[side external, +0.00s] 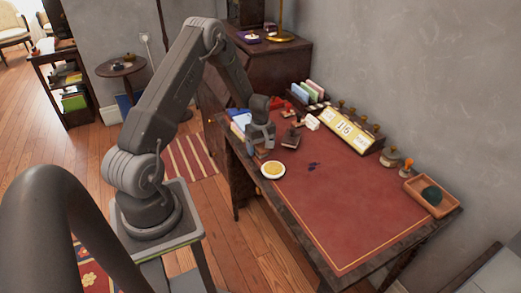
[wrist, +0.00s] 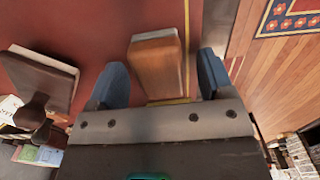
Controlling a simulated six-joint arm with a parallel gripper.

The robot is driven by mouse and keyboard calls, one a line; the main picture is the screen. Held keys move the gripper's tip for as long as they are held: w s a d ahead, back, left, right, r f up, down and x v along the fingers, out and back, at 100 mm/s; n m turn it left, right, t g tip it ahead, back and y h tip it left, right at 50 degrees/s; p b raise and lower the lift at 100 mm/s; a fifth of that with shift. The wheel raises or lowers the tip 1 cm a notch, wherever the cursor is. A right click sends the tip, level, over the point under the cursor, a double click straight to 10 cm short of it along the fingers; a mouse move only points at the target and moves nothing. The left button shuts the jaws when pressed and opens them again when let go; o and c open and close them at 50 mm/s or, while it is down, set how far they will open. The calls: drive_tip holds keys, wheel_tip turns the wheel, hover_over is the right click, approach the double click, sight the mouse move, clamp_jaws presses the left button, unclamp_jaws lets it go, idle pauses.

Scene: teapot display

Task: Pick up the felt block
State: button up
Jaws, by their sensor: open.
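A brown wood-topped block with a pale side, which looks like the felt block (wrist: 157,62), lies on the red desk top in the wrist view. My gripper (wrist: 161,68) is open, with one blue-grey finger on each side of the block. In the side external view my gripper (side external: 261,141) is low over the desk's near left end. The block (side external: 262,153) shows only partly there, beneath the fingers.
A dark wooden blotter with a knob (wrist: 48,85) lies left of my gripper in the wrist view. The desk's middle (side external: 345,205) is mostly clear.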

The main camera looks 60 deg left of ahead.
sight(257, 146)
drive_tip(key=shift+f, duration=0.2)
drive_tip(key=c, duration=1)
drive_tip(key=shift+r, duration=0.55)
drive_tip(key=r, duration=0.2)
drive_tip(key=s+r, duration=0.1)
drive_tip(key=r, duration=0.1)
drive_tip(key=shift+a, duration=0.3)
drive_tip(key=s+a+r, duration=0.1)
drive_tip(key=s+r, duration=0.1)
drive_tip(key=s, duration=0.1)
drive_tip(key=s+a+r, duration=0.2)
drive_tip(key=s, duration=0.1)
drive_tip(key=s+a+r, duration=0.1)
drive_tip(key=s+r, duration=0.1)
drive_tip(key=s, duration=0.1)
drive_tip(key=shift+s+a, duration=0.25)
drive_tip(key=shift+a, duration=0.1)
